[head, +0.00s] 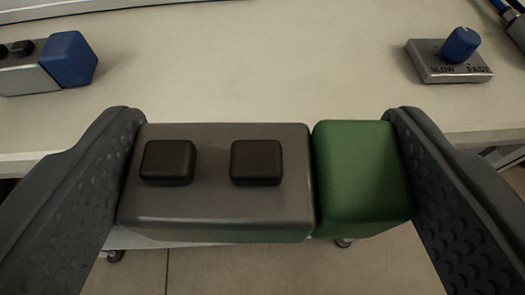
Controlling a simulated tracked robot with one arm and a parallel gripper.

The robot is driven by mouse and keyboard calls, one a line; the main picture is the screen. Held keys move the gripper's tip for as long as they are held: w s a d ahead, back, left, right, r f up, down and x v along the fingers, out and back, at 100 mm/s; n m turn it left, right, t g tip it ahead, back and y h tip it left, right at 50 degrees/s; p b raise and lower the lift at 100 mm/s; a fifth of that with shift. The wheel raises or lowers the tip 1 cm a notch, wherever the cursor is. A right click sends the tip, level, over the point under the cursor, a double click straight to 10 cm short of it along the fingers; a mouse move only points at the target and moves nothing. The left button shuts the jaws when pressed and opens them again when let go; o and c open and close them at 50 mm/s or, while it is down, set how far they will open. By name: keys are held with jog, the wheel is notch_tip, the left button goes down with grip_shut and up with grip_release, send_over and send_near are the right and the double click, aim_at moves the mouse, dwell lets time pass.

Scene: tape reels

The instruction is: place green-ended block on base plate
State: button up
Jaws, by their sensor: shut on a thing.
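The green-ended block (222,205) is a grey box with two dark square buttons on top and a green end on the right. My gripper (265,172) is shut on it lengthwise, with one dark finger against the grey left end and the other against the green right end. The block is held level, in front of the table's near edge, with floor visible below it. No base plate can be made out in this view.
A pale table (250,65) lies beyond the block. A blue-ended block (68,60) sits on it at the left. A speed control with a blue knob (461,45) and SLOW/FAST marking stands at the right. The table's middle is clear.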

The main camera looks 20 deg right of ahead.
jog(key=shift+s+a+b, duration=0.3)
jog(key=shift+s+b, duration=0.65)
jog(key=shift+b, duration=0.55)
